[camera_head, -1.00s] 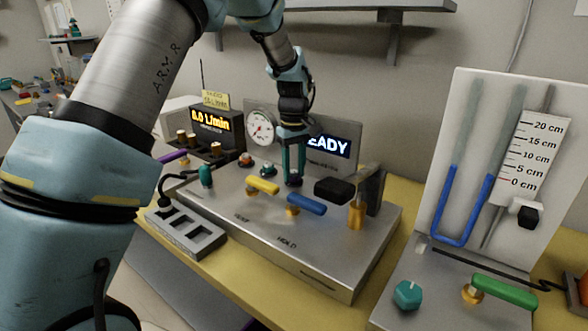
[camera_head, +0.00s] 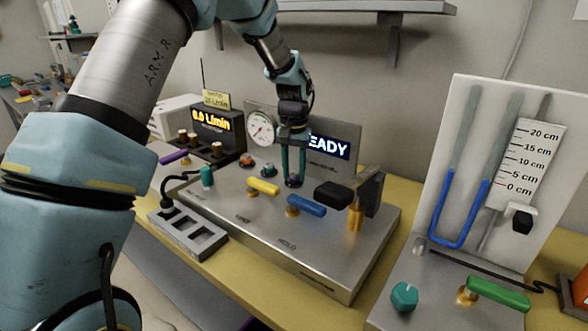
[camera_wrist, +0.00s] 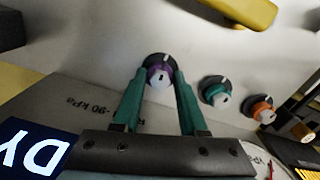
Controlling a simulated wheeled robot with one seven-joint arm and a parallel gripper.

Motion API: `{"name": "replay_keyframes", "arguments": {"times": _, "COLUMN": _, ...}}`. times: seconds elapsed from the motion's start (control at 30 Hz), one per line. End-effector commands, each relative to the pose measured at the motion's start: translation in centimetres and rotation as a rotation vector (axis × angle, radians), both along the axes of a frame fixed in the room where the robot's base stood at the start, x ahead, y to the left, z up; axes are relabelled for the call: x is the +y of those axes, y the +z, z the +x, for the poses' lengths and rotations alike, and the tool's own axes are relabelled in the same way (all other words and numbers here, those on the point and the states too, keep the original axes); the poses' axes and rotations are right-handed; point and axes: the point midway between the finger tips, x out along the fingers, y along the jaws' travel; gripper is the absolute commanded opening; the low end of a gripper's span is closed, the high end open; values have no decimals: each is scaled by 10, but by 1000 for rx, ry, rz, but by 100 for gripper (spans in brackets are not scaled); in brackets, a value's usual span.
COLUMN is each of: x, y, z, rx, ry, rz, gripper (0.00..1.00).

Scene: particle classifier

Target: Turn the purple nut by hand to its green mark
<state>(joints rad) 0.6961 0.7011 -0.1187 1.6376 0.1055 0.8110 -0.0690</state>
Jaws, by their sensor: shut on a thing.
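The purple nut (camera_wrist: 160,75) stands on the steel top of the machine, on a dark round base with a white line. In the head view the purple nut (camera_head: 293,181) shows small below my fingers. My gripper (camera_wrist: 160,84) has its two teal fingers on either side of the nut and is shut on it. In the head view my gripper (camera_head: 293,172) points straight down at the back of the panel. I cannot make out a green mark near the nut in either view.
A teal nut (camera_head: 268,170) and an orange nut (camera_head: 246,161) stand to the left. Yellow (camera_head: 263,187) and blue (camera_head: 306,205) lever handles lie in front. A black-handled lever (camera_head: 333,194) is close on the right. A gauge (camera_head: 261,129) and display (camera_head: 329,146) stand behind.

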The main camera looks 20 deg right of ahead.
Motion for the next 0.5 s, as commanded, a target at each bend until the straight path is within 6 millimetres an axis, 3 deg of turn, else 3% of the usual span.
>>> {"name": "replay_keyframes", "arguments": {"times": 0.5, "x": -1, "y": 6, "z": 2, "rx": -6, "ry": -488, "rz": -5, "gripper": 0}}
